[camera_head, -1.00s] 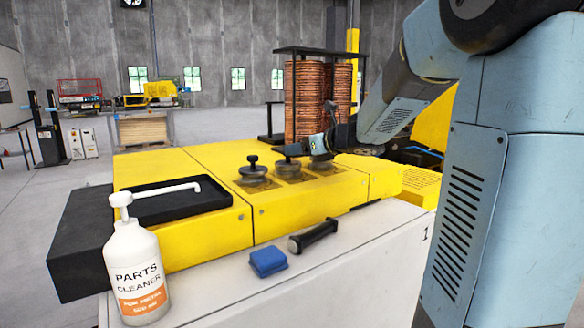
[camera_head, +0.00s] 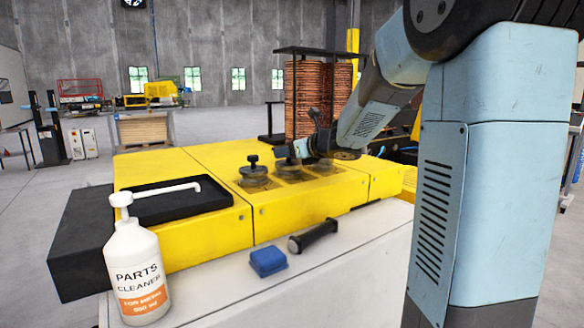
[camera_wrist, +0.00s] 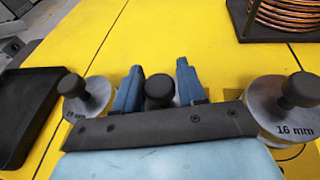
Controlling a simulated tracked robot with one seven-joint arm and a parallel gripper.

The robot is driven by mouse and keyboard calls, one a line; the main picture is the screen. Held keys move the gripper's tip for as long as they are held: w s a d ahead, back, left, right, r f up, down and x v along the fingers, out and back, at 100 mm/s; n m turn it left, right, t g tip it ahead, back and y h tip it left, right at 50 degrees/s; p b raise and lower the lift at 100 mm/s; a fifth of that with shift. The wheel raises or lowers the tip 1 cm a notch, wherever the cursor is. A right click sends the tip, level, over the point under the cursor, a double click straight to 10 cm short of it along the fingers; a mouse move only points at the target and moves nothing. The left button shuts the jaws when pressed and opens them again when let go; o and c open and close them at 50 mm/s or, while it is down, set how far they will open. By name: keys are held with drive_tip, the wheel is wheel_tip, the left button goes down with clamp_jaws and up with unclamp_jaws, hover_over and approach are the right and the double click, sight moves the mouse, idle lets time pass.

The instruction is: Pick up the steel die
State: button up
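Several round steel dies with black knobs stand in a row on the yellow machine. The left die (camera_head: 253,178) is clear of my gripper in the head view and shows at left in the wrist view (camera_wrist: 78,107). The middle die's black knob (camera_wrist: 160,90) appears between my two blue fingers in the wrist view; its disc is hidden by the gripper mount. The right die (camera_wrist: 268,105) is marked 16 mm. My gripper (camera_wrist: 159,68) is open and empty, over the middle die; I cannot tell how far above it is.
A black tray (camera_head: 165,207) lies left of the dies on the yellow machine (camera_head: 200,240). Copper coils (camera_head: 303,100) stand on a black rack behind. A parts cleaner bottle (camera_head: 138,275), blue cloth (camera_head: 268,262) and black-handled tool (camera_head: 313,236) are on the white front ledge.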

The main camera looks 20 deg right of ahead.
clamp_jaws()
idle(0.3)
drive_tip(key=shift+r, duration=0.2)
